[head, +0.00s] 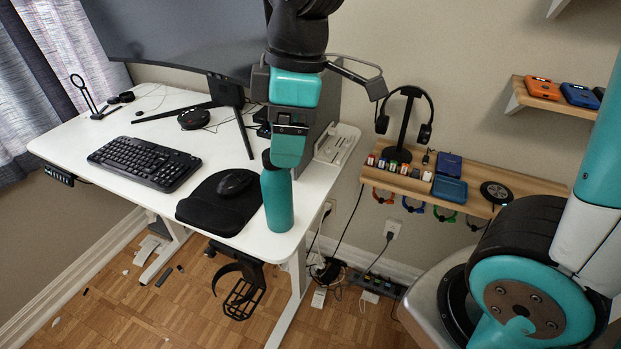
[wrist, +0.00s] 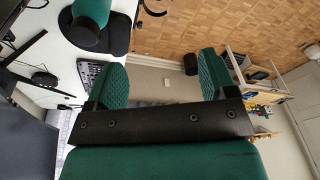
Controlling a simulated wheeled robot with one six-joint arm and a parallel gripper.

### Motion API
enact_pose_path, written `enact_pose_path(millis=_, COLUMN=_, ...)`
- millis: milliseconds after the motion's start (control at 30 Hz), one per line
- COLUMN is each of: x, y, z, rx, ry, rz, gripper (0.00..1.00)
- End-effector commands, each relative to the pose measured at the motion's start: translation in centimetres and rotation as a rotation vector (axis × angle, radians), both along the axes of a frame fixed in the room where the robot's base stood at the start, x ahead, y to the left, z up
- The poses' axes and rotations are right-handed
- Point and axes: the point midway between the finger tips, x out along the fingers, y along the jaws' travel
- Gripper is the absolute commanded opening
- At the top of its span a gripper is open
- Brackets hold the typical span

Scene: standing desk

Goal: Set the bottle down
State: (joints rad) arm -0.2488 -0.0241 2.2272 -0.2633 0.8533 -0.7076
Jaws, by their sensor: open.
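The teal bottle (head: 277,200) with a dark cap stands upright on the white desk (head: 245,240), near its front right corner and right of the mouse pad. It also shows at the upper left of the wrist view (wrist: 94,12), outside the jaws. My gripper (head: 287,158) is close to the bottle's top in the head view and overlaps part of the cap. In the wrist view my gripper (wrist: 163,74) has its green finger pads wide apart, with nothing between them.
A black mouse (head: 234,183) lies on the mouse pad (head: 208,208), with a keyboard (head: 143,163) further left. The monitor (head: 180,35) stands behind. A wooden shelf (head: 480,203) with a headphone stand (head: 402,125) is at the right. Bare desk lies left of the pad.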

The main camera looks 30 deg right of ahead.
Motion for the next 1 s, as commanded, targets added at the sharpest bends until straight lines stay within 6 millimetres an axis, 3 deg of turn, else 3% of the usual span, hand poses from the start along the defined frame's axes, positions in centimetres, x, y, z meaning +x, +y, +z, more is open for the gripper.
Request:
enact_pose_path(millis=33, x=-2.7, y=0.4, z=0.1, rx=0.039, ry=0.018, rz=-0.1, gripper=0.78)
enact_pose_path(millis=100, x=-5.7, y=1.0, z=0.0, rx=0.089, ry=0.056, rz=-0.236, gripper=0.78)
enact_pose_path(millis=200, x=-9.1, y=1.6, z=-0.3, rx=0.142, ry=0.111, rz=-0.388, gripper=0.78)
enact_pose_path(millis=300, x=-11.1, y=1.9, z=-0.6, rx=0.173, ry=0.151, rz=-0.48, gripper=0.78)
enact_pose_path(millis=433, x=-11.9, y=2.1, z=-0.7, rx=0.184, ry=0.171, rz=-0.521, gripper=0.78)
enact_pose_path(millis=1000, x=-11.8, y=2.1, z=-0.7, rx=0.183, ry=0.17, rz=-0.522, gripper=0.78)
